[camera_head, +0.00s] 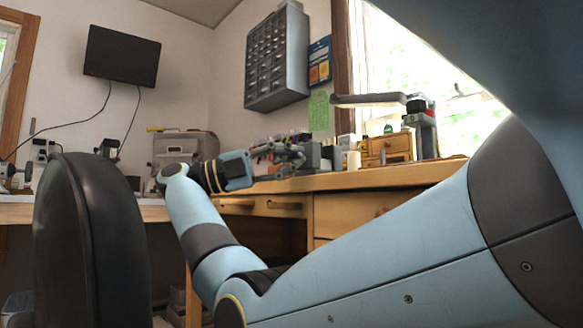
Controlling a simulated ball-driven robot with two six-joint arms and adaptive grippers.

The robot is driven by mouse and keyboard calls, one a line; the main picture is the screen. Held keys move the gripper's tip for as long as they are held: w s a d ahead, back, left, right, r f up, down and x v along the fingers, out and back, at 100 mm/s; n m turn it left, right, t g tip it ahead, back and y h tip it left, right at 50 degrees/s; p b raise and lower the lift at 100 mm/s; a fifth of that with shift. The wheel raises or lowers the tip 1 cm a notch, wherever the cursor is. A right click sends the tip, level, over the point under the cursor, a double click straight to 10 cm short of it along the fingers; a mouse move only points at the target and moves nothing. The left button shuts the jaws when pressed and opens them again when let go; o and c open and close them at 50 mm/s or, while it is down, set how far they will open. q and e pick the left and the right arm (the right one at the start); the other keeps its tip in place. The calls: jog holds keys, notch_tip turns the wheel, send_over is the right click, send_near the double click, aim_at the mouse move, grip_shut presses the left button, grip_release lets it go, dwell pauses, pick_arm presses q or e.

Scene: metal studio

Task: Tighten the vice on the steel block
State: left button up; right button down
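My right gripper (287,160) is at the middle of the view, at the front edge of the wooden workbench (375,179), pointing right. It is small and dark against the clutter behind it, but its fingers look spread apart, and I see nothing between them. My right arm comes in from the right and bends back at the left. I cannot make out a vice or a steel block; they may be hidden behind the gripper and arm or out of view. My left gripper is not in view.
A grey and red device (424,130) with a long arm stands on the bench at right, beside a small wooden drawer box (388,147). A grey drawer cabinet (277,58) hangs on the wall. A black chair back (90,240) stands at the left front.

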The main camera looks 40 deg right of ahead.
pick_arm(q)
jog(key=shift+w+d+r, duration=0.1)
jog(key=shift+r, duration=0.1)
pick_arm(e)
jog(key=shift+a+f, duration=0.1)
jog(key=shift+f, duration=0.25)
jog(key=c, duration=1.3)
grip_release()
jog(key=shift+r, duration=0.15)
jog(key=shift+o, duration=0.2)
jog(key=shift+m, duration=0.3)
jog(key=shift+r, duration=0.1)
